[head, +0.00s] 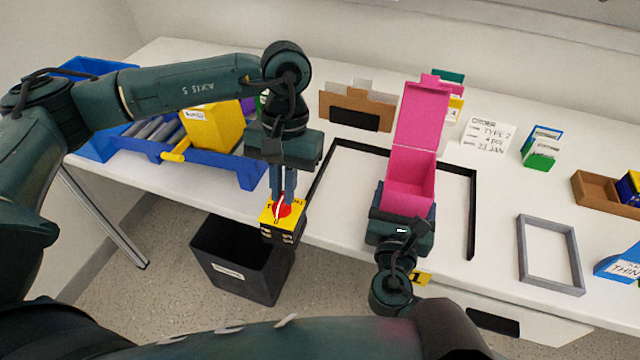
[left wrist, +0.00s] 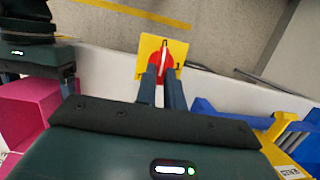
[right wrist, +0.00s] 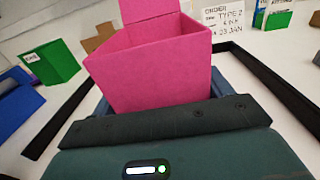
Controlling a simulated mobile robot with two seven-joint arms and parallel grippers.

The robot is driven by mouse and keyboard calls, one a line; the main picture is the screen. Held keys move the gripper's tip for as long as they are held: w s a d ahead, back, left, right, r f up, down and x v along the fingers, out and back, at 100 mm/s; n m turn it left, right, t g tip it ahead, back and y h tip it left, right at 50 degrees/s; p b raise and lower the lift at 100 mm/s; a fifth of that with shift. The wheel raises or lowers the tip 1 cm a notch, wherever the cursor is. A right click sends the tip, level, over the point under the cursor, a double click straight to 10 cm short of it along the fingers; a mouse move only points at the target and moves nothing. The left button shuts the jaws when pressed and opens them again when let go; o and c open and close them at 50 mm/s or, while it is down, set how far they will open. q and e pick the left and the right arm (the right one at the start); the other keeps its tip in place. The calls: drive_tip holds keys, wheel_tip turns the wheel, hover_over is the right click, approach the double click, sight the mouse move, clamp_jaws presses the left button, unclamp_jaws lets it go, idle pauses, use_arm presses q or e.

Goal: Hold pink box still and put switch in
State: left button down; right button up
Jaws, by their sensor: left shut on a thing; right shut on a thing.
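The rotary switch (head: 283,213) has a yellow plate, a red knob and a black body. My left gripper (head: 283,195) is shut on its knob and holds it in the air, left of the pink box and above the black bin. The switch also shows in the left wrist view (left wrist: 163,58). The pink box (head: 410,185) stands upright with its lid (head: 420,115) open at the back. My right gripper (head: 403,215) is shut on the box from the front. The box also shows in the right wrist view (right wrist: 155,65); its inside floor is hidden there.
A black frame (head: 473,215) on the white table surrounds the box area. A black bin (head: 240,262) stands on the floor below the table's front edge. A blue tray (head: 235,168) with a yellow box is at left. A grey frame (head: 550,255) lies at right.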

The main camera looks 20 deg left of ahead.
use_arm(q)
drive_tip(key=w+d+r+n+t+h, duration=0.3)
drive_tip(key=w+d+r+n, duration=1.1)
drive_tip(key=d+n, duration=0.3)
drive_tip(key=shift+w+d+r+n, duration=0.15)
drive_tip(key=shift+w+d+n, duration=0.2)
drive_tip(key=shift+w+n, duration=0.35)
approach(409, 145)
drive_tip(key=shift+s+d+f, duration=0.4)
drive_tip(key=shift+s+f, duration=0.2)
drive_tip(key=shift+f, duration=0.45)
drive_tip(key=shift+s+d+f, duration=0.45)
drive_tip(key=shift+s+f, duration=0.2)
drive_tip(key=shift+f, duration=0.4)
drive_tip(key=shift+s+d+f, duration=0.4)
drive_tip(key=shift+s+f, duration=0.2)
drive_tip(key=shift+f, duration=0.5)
drive_tip(key=c, duration=1.4)
unclamp_jaws()
